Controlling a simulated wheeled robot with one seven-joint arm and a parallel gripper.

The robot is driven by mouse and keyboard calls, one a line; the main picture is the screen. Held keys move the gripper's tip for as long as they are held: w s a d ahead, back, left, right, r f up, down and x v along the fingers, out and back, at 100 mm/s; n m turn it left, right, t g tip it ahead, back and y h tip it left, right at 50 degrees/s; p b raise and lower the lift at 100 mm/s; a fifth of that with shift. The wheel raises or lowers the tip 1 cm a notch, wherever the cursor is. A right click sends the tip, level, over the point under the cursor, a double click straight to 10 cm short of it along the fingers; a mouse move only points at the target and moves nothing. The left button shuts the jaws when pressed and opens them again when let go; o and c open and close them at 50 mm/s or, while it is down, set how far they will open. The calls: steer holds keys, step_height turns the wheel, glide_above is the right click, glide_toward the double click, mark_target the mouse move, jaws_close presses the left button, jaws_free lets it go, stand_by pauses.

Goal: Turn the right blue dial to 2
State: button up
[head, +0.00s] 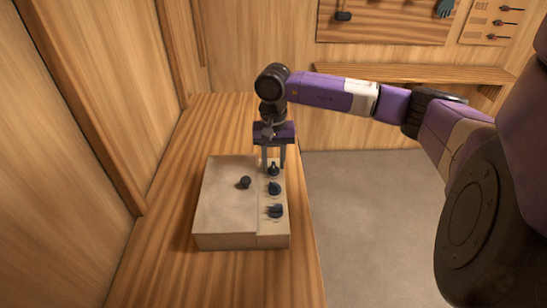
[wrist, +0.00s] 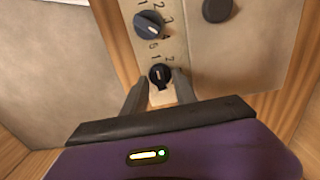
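A beige control box (head: 225,222) lies on the wooden bench. Three dark blue-black dials stand in a row along its right strip: a far dial (head: 273,169), a middle dial (head: 274,188) and a near dial (head: 275,211). My gripper (head: 273,158) points down over the far end of the strip. In the wrist view, my gripper (wrist: 160,84) has its fingers apart on either side of the end dial (wrist: 160,74); I cannot tell whether they touch it. Small numbers, including 1 and 2, are printed beside this dial. A neighbouring dial (wrist: 149,25) is clear of the fingers.
A round black knob (head: 244,182) stands on the box's wide left face and shows in the wrist view (wrist: 218,9). The wooden bench (head: 165,265) has bare room around the box. A wooden wall (head: 75,130) rises at left; a shelf (head: 420,73) runs behind.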

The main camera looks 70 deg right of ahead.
jaws_close()
steer(key=shift+b, duration=0.4)
steer(key=m+b, duration=0.3)
steer(key=b, duration=0.1)
steer(key=shift+f+m, duration=0.2)
steer(key=shift+m, duration=0.2)
steer(key=shift+r+m+b, duration=0.2)
steer(key=shift+m+b, duration=1.8)
steer(key=shift+m, duration=0.4)
jaws_free()
